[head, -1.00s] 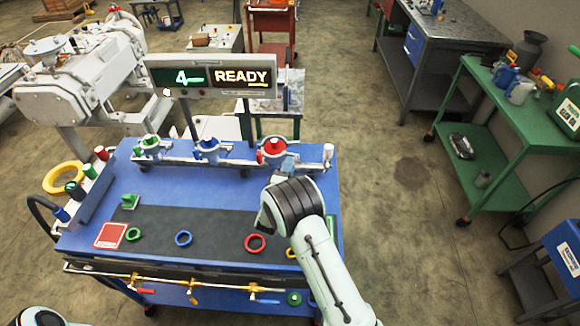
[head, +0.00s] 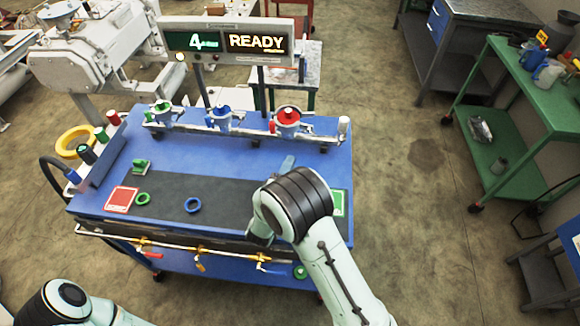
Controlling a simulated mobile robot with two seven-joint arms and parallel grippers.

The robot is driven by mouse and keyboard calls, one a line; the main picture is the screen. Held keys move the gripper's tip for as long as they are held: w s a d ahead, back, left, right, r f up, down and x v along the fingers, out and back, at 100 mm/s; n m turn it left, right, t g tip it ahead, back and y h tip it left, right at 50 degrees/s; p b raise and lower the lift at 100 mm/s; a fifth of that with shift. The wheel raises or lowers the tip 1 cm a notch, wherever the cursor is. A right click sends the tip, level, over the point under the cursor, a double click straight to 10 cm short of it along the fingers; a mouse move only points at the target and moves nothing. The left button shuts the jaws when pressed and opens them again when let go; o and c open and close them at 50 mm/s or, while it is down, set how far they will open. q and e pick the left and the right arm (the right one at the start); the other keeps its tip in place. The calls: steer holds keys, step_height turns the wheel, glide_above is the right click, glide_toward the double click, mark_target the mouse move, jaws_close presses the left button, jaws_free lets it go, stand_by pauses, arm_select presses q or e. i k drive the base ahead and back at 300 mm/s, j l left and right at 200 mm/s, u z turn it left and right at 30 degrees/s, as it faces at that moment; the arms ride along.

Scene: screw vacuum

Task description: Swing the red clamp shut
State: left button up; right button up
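The red clamp (head: 288,115) is at the right end of a row of three fittings on the blue bench's back rail. It has a red top and a small red part at its left side. Its exact opening is too small to tell. My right arm comes in from the bottom, and its wrist hides most of the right gripper (head: 287,164). Only a grey-blue piece shows past the wrist, in front of the red clamp and apart from it. Its fingers cannot be made out. My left arm shows at the bottom left; its gripper is out of view.
A green fitting (head: 162,110) and a blue fitting (head: 221,116) stand left on the same rail. A sign (head: 226,42) reading READY stands behind. A green ring (head: 142,199) and blue ring (head: 193,205) lie on the dark mat (head: 225,190). A green cart (head: 510,125) stands at right.

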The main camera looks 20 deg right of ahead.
mark_target(290, 127)
steer(key=k+j, duration=0.35)
steer(key=j, duration=0.2)
steer(key=k+j, duration=0.35)
steer(key=j, duration=0.15)
